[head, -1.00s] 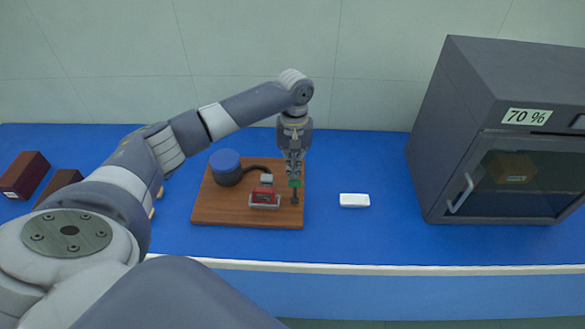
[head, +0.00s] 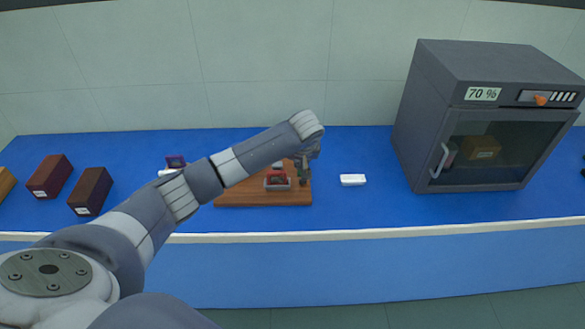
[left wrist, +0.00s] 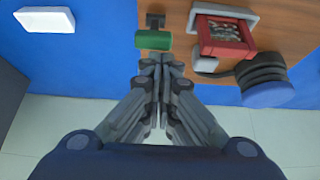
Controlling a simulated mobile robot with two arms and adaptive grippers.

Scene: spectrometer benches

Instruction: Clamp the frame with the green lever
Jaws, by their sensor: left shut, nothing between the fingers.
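A red frame (head: 277,182) sits in a grey holder on a brown wooden board (head: 240,201). In the left wrist view the red frame (left wrist: 224,37) lies right of the green lever (left wrist: 153,40), which has a dark mount behind it. My left gripper (left wrist: 162,60) is shut and empty, its fingertips just beside the green lever; I cannot tell whether they touch it. In the head view my left gripper (head: 305,166) is over the board's right side, and my arm hides part of the board. My right gripper is in neither view.
A blue round knob (left wrist: 268,92) with a dark ribbed body is on the board. A white block (head: 352,180) lies right of the board. A grey cabinet (head: 405,125) stands further right. Dark red and brown boxes (head: 90,192) stand at the left.

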